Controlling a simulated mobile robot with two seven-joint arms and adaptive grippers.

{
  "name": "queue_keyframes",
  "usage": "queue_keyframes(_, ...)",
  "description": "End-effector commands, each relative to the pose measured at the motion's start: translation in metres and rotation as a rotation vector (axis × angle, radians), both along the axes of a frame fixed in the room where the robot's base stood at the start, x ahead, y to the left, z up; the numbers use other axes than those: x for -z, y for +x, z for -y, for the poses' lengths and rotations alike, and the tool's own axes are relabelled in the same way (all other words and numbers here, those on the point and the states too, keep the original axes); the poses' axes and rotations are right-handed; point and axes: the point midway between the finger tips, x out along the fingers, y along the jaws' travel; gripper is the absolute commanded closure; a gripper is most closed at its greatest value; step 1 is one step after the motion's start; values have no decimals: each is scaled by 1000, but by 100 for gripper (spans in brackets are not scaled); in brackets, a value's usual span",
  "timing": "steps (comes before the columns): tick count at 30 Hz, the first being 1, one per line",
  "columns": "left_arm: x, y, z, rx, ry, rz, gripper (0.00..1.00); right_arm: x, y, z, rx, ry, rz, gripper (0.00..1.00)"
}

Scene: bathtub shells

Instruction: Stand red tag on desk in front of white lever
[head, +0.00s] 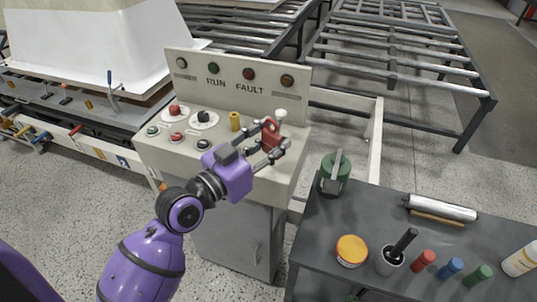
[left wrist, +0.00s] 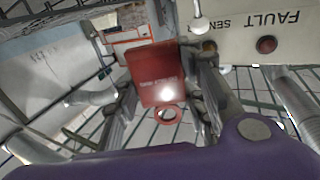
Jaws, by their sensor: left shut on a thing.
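The red tag (head: 270,133) is held in my left gripper (head: 275,141) at the right side of the console's desk (head: 222,136). In the left wrist view the tag (left wrist: 153,75) is a red plate with small white lettering and a ring at one end, between the fingers (left wrist: 165,110). The white lever (head: 281,114) has a round white knob and stands at the desk's right end, just behind the tag. The lever's knob also shows in the left wrist view (left wrist: 201,26). I cannot tell whether the tag touches the desk. My right gripper is out of view.
A yellow cylinder (head: 235,121) stands on the desk left of the tag, with several buttons (head: 175,111) farther left. The RUN/FAULT panel (head: 237,80) rises behind. A dark table (head: 325,234) at the right carries a green canister (head: 334,172) and several loose items.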

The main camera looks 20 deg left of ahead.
Motion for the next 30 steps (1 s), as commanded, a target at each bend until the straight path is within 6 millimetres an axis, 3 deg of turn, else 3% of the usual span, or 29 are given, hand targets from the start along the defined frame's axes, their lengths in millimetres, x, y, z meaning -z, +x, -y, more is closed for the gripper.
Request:
queue_keyframes(1,15,7,-4,0,1,-7,80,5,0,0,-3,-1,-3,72)
queue_keyframes(3,23,13,-8,0,2,-6,80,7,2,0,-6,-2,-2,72)
queue_keyframes(10,38,25,-15,0,1,-3,80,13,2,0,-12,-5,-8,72)
queue_keyframes(16,67,28,-17,0,-1,-6,80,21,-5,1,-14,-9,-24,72)
queue_keyframes(30,76,28,-17,0,1,-2,80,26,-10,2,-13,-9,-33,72)
